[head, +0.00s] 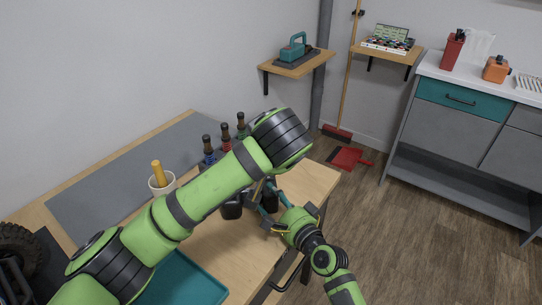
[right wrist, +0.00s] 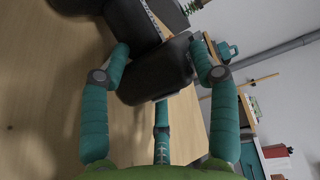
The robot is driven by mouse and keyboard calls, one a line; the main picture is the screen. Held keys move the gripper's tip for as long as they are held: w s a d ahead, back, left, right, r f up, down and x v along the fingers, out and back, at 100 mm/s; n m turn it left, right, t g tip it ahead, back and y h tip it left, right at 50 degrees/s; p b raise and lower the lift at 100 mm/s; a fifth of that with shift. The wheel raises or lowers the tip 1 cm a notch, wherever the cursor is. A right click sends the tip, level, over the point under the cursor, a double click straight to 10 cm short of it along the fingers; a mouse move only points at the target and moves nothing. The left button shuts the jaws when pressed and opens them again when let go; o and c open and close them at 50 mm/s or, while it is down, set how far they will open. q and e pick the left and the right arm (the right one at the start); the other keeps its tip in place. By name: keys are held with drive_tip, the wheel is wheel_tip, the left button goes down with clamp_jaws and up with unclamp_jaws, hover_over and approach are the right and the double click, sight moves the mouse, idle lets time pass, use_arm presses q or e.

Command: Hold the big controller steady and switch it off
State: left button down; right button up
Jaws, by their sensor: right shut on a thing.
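The big controller (head: 232,209) is a black, rounded body near the right end of the wooden table, mostly hidden by my left arm in the head view. Its black grip (right wrist: 155,80) fills the upper middle of the right wrist view. My right gripper (head: 270,208) comes in from the lower right and is shut on the controller, with its teal fingers (right wrist: 160,58) on both sides of the black grip. My left arm crosses over the table in front of the controller. Its gripper does not show clearly. The controller's switch cannot be made out.
The wooden table (head: 240,250) carries a grey mat (head: 115,180), a white cup (head: 162,184) with a yellow handle, several dark-topped shock absorbers (head: 226,137), a teal tray (head: 185,282) and a black tire (head: 20,248). Wall shelves (head: 300,66) and a cabinet (head: 455,125) stand farther back.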

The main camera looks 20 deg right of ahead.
drive_tip(key=shift+s+f, duration=0.1)
drive_tip(key=shift+f, duration=0.3)
drive_tip(key=o, duration=1.4)
drive_tip(key=shift+o, duration=0.8)
drive_tip(key=shift+r, duration=0.2)
